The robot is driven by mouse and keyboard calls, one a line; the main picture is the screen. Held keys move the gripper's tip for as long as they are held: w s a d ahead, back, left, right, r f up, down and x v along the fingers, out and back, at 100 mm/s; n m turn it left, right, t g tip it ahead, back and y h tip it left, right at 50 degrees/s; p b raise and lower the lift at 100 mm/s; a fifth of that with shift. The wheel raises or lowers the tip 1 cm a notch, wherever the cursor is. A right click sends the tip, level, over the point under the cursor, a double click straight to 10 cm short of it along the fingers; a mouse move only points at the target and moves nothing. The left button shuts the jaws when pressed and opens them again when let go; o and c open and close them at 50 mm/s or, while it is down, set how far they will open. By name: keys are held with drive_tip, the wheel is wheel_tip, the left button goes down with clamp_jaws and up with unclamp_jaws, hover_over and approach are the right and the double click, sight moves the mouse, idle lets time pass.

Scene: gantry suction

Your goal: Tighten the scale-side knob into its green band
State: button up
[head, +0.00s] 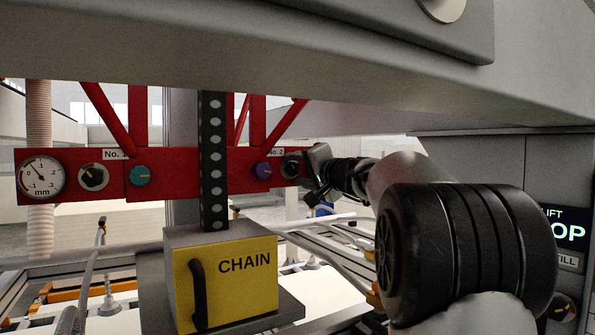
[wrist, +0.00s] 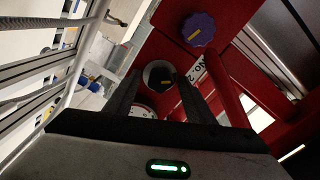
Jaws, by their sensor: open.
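A black knob on a pale round dial (wrist: 159,76) sits on the red beam (head: 190,160), beside the No. 2 label. In the wrist view it shows between the two fingertips of my gripper (wrist: 159,84), which are open; I cannot tell whether they touch it. In the head view my gripper (head: 309,172) is at the beam's right part and partly covers this dial (head: 291,165). A purple knob (head: 263,170) is just left of it, also in the wrist view (wrist: 199,29). I cannot make out a green band on the dial.
At the beam's left are a mm gauge (head: 40,177), another black dial knob (head: 94,177) and a teal knob (head: 139,175). A yellow CHAIN box (head: 236,280) and its hanging chain (head: 214,160) stand in front of the beam. A grey overhead beam (head: 300,60) crosses above.

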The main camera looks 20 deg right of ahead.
drive_tip(key=s+d+b, duration=0.3)
drive_tip(key=s+b, duration=0.2)
drive_tip(key=s, duration=1.2)
drive_tip(key=shift+d, duration=0.15)
